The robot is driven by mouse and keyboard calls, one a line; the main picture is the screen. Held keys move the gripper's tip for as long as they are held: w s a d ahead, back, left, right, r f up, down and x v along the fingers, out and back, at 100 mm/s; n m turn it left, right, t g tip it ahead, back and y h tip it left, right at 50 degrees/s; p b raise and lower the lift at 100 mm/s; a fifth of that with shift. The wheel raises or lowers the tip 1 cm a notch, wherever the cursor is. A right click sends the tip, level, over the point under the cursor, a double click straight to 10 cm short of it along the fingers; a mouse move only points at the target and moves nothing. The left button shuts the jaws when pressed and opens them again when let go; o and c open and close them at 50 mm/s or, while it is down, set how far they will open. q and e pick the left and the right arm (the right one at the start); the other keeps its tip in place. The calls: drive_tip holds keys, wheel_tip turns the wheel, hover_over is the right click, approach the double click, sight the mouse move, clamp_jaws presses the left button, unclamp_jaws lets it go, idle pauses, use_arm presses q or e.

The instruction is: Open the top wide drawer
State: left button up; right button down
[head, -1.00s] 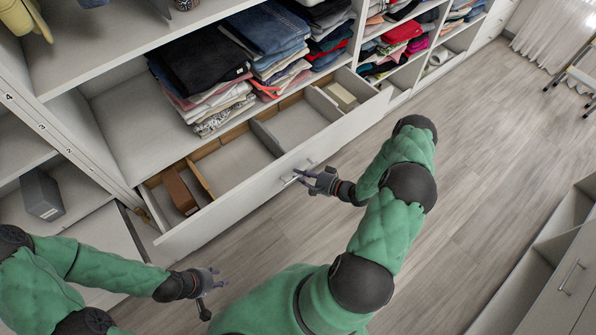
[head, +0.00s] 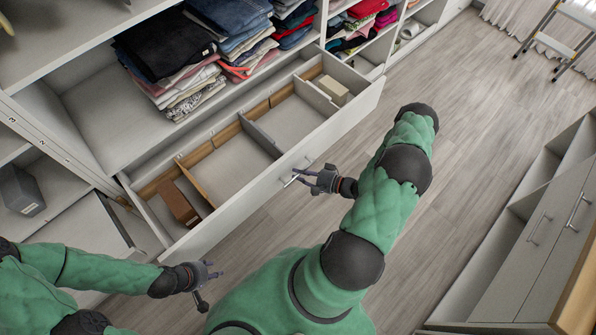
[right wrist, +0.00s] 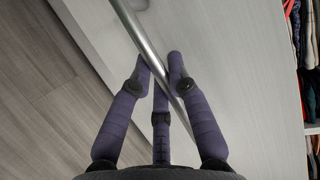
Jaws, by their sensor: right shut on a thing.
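The wide drawer (head: 318,145) is pulled out from the shelving, with its divided inside showing from above. My right gripper (head: 306,180) is at the metal bar handle (head: 296,177) on the drawer front. In the right wrist view its fingers (right wrist: 160,72) are closed around the handle bar (right wrist: 150,55), which runs diagonally between them. My left gripper (head: 207,277) hangs empty in front of the drawer's left end, apart from it, with its fingers spread.
Inside the drawer are a brown box (head: 180,203) and a beige box (head: 332,89). Folded clothes (head: 170,60) are stacked on the shelf above. A cabinet (head: 530,235) stands at the right. The wooden floor (head: 460,120) between is clear.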

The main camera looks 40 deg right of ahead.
drive_tip(key=shift+s, duration=0.1)
drive_tip(key=c, duration=1.2)
unclamp_jaws()
drive_tip(key=shift+o, duration=0.2)
drive_tip(key=v, duration=1.2)
drive_tip(key=shift+a, duration=0.15)
